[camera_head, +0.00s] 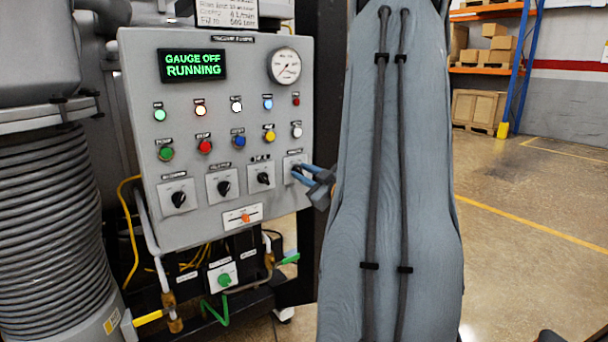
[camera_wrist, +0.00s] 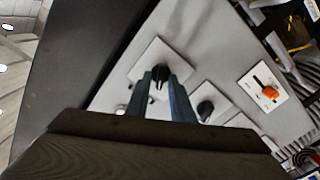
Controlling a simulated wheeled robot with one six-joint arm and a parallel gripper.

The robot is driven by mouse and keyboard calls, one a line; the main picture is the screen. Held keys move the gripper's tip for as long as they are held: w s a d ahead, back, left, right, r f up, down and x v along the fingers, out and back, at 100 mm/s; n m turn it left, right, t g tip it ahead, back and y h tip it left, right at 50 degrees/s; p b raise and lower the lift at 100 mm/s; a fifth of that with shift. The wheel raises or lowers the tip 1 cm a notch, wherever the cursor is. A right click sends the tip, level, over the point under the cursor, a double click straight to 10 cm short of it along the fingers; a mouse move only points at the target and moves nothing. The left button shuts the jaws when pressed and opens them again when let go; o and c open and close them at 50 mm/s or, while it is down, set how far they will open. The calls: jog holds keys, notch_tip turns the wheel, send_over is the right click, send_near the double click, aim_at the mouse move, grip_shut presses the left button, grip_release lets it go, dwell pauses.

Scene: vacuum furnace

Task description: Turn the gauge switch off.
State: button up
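The control panel's display (camera_head: 193,66) reads "GAUGE OFF" and "RUNNING" in green. The rightmost rotary switch in the lower row has a pale square plate (camera_head: 290,160); its label is too small to read. My gripper (camera_head: 299,173) is at this switch, its two blue-grey fingers apart and pointing at the panel from the right. In the wrist view the black knob (camera_wrist: 160,72) of this switch lies between the fingertips of my gripper (camera_wrist: 161,84). Whether the fingers press on it is not clear.
Other black rotary switches (camera_head: 263,179) sit to the left, above an orange slider (camera_head: 246,218). Coloured buttons, lamps and a round dial (camera_head: 285,66) are above. A green-handled valve (camera_head: 223,280) and hoses are below. Open floor (camera_head: 530,230) lies to the right.

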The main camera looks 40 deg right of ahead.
jog(key=shift+o, duration=0.3)
jog(key=s+a+b, duration=0.1)
jog(key=s, duration=0.6)
jog(key=shift+s+a, duration=0.2)
jog(key=shift+s, duration=0.15)
